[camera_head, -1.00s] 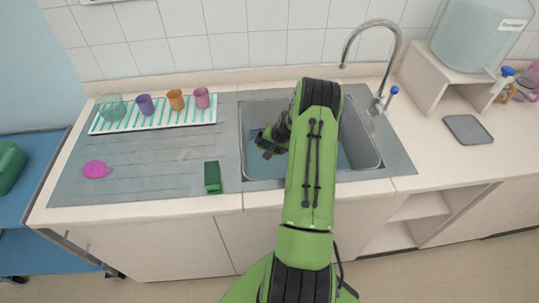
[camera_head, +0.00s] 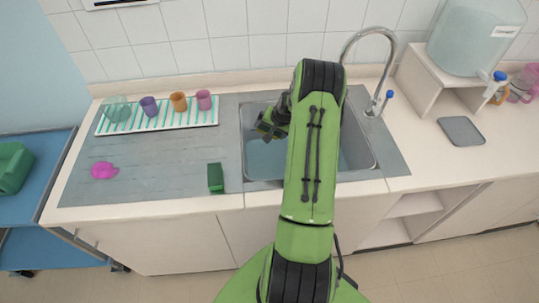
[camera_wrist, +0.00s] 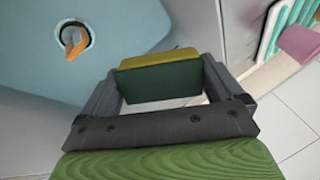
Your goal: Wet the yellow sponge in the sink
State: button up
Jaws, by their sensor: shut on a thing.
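The sponge (camera_wrist: 158,60) is between the two fingers of my gripper (camera_wrist: 160,85) in the wrist view. It has a yellow layer and a dark green layer. My gripper is shut on it. In the head view my gripper (camera_head: 268,127) is over the left part of the sink (camera_head: 264,160), and the sponge cannot be made out there. The sink has a bluish bottom, and its drain (camera_wrist: 75,38) shows in the wrist view with something orange in it. My arm hides the middle of the sink.
A curved faucet (camera_head: 373,35) with a blue-tipped handle stands behind the sink. A dark green block (camera_head: 215,178) and a pink item (camera_head: 104,170) lie on the drainboard. Several cups stand on a striped rack (camera_head: 190,119). A water tank (camera_head: 476,38) stands at the right.

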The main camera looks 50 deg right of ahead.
jog(key=shift+r+p, duration=1.15)
jog(key=shift+r, duration=1.25)
jog(key=shift+r+p, duration=1.05)
jog(key=shift+r, duration=1.05)
jog(key=shift+f, duration=0.1)
